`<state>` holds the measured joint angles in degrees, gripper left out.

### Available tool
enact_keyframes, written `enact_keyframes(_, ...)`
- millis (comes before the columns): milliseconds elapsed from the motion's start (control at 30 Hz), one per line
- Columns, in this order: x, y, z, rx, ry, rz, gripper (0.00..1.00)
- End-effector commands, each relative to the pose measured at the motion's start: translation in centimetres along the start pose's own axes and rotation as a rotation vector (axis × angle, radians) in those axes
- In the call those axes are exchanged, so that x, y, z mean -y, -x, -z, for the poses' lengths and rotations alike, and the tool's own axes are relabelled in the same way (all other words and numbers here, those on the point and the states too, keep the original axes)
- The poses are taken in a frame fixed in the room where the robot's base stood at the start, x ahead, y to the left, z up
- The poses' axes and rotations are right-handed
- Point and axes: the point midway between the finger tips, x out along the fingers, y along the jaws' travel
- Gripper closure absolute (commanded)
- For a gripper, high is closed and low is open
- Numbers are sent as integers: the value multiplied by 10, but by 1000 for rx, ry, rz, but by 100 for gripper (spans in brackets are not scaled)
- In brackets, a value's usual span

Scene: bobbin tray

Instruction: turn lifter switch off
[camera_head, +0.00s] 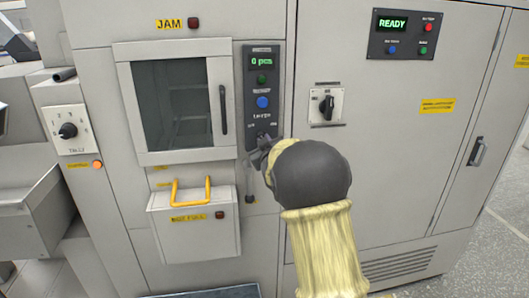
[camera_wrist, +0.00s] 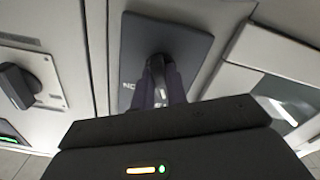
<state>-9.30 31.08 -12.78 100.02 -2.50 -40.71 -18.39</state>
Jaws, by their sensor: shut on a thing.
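The lifter switch (camera_wrist: 156,66) is a dark lever on a dark grey plate (camera_wrist: 185,45) in the wrist view. Lettering, partly covered and upside down, seems to read ON on the plate. My gripper (camera_wrist: 161,92) is shut on the lever, one finger on each side. In the head view my gripper (camera_head: 262,150) is at the bottom of the narrow dark control panel (camera_head: 263,75), and my forearm comes up from below. The lever is mostly hidden by my gripper there, so its exact angle is hard to tell.
The panel holds a lit display, a green button (camera_head: 262,79) and a blue button (camera_head: 263,102). A black rotary switch (camera_head: 326,106) is to its right, a windowed door (camera_head: 174,103) to its left. A yellow-handled box (camera_head: 194,230) juts out at lower left.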

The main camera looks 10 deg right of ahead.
Motion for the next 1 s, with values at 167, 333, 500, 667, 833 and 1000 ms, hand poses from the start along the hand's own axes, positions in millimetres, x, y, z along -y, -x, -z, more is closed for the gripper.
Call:
enact_keyframes(167, 2, 0, -3, 0, 124, 1, 100)
enact_keyframes(333, 2, 0, -2, 1, 201, 2, 100)
enact_keyframes(500, 1, 0, -1, 1, 238, 2, 100)
enact_keyframes(667, 1, 0, -1, 2, 248, 2, 100)
enact_keyframes(833, 1, 0, -1, 2, 248, 2, 100)
enact_keyframes(1000, 1, 0, 0, 1, 247, 2, 68)
